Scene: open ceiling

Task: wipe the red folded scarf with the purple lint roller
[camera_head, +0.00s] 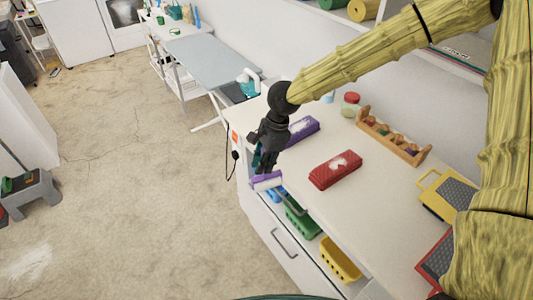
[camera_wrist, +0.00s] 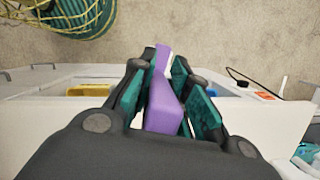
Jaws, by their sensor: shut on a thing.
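The red folded scarf (camera_head: 335,170) lies on the white counter with white lint on its top. My gripper (camera_head: 263,164) is left of it, at the counter's front edge, pointing down. It is shut on the purple lint roller (camera_head: 266,181), whose purple and white head hangs beyond that edge, apart from the scarf. In the wrist view, the roller's purple handle (camera_wrist: 163,108) sits between the teal pads of my gripper (camera_wrist: 161,85). The scarf does not show there.
A purple folded item (camera_head: 303,130) with white lint lies behind my gripper. A wooden rack (camera_head: 393,143) and a yellow-framed board (camera_head: 447,194) stand farther right. Green and yellow baskets (camera_head: 340,260) sit in the open drawer below. The counter around the red scarf is mostly clear.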

